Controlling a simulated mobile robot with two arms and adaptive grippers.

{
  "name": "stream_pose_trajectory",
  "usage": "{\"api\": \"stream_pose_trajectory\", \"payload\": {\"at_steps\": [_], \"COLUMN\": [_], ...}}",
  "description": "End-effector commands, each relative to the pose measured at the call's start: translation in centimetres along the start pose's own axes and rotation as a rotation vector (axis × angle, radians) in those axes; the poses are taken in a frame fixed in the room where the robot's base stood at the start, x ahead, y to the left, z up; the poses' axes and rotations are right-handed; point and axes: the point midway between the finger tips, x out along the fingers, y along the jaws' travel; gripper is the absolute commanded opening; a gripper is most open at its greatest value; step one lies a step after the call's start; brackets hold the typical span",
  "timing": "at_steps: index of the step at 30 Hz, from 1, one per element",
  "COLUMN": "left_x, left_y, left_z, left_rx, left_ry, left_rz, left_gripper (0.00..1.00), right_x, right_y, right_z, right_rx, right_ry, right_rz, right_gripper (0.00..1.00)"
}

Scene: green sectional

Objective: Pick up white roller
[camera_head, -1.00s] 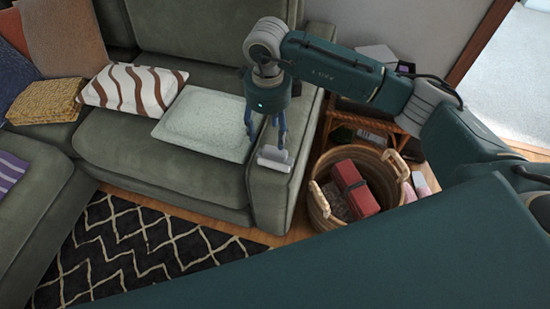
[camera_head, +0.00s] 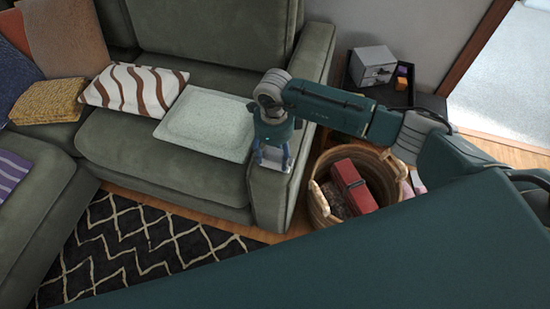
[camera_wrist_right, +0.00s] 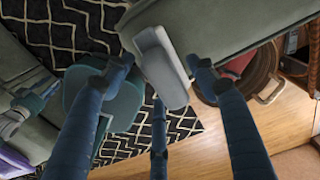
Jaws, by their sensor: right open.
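The white roller (camera_head: 270,162) lies on the front end of the green sofa arm. Its light, rounded block shape shows in the right wrist view (camera_wrist_right: 164,68). My right gripper (camera_head: 272,160) is open above the sofa arm, pointing down, with its blue fingers on either side of the roller. In the right wrist view the roller shows between the fingertips (camera_wrist_right: 160,66); I cannot tell whether they touch it. Blue and grey parts at the left edge of that view look like my left gripper (camera_wrist_right: 32,102); its jaws are unclear.
A wicker basket (camera_head: 318,203) holding a red box (camera_head: 354,186) stands right of the sofa arm. A grey box (camera_head: 373,66) sits on a dark side table behind it. A pale tray-like cushion (camera_head: 206,124) lies on the seat. A black patterned rug (camera_head: 140,245) covers the floor.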

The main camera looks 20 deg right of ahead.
Motion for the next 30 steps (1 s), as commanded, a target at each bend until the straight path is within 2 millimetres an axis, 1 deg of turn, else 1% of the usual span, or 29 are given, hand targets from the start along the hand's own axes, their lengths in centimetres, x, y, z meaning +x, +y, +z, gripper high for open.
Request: {"api": "stream_pose_trajectory", "payload": {"at_steps": [2,3,8,9,10,20,23,26,29,30], "left_x": [0.0,0.0,0.0,0.0,0.0,0.0,0.0,0.1,0.3,0.3], "left_y": [0.0,0.0,0.0,0.0,0.0,0.0,0.0,0.0,0.0,0.0], "left_z": [0.0,0.0,0.0,0.0,0.0,0.0,0.0,0.0,0.0,0.0], "left_rx": [0.0,0.0,0.0,0.0,0.0,-0.001,-0.001,-0.001,-0.001,-0.001], "left_ry": [0.0,0.0,0.0,0.0,0.0,0.001,0.001,0.001,0.001,0.001], "left_rz": [0.0,0.0,0.0,0.0,0.0,0.0,0.0,0.0,0.0,0.0], "left_gripper": [0.4,0.4,0.4,0.4,0.4,0.4,0.4,0.4,0.4,0.4], "right_x": [0.0,0.0,0.0,0.0,0.0,-0.1,-0.4,-1.1,-2.5,-3.2], "right_y": [0.0,0.0,0.0,0.0,0.0,0.0,-0.1,-0.1,-0.2,-0.2], "right_z": [0.0,0.0,0.0,0.0,0.0,0.0,0.0,0.1,0.1,0.1], "right_rx": [0.0,0.0,0.001,0.001,0.001,0.001,0.001,0.002,0.001,0.0], "right_ry": [0.0,0.0,0.0,0.0,0.0,0.0,-0.001,-0.002,-0.002,-0.004], "right_rz": [0.0,0.0,0.0,0.0,0.0,0.0,0.0,-0.001,-0.003,-0.003], "right_gripper": [0.57,0.49,0.17,0.1,0.05,0.05,0.05,0.05,0.05,0.05]}}
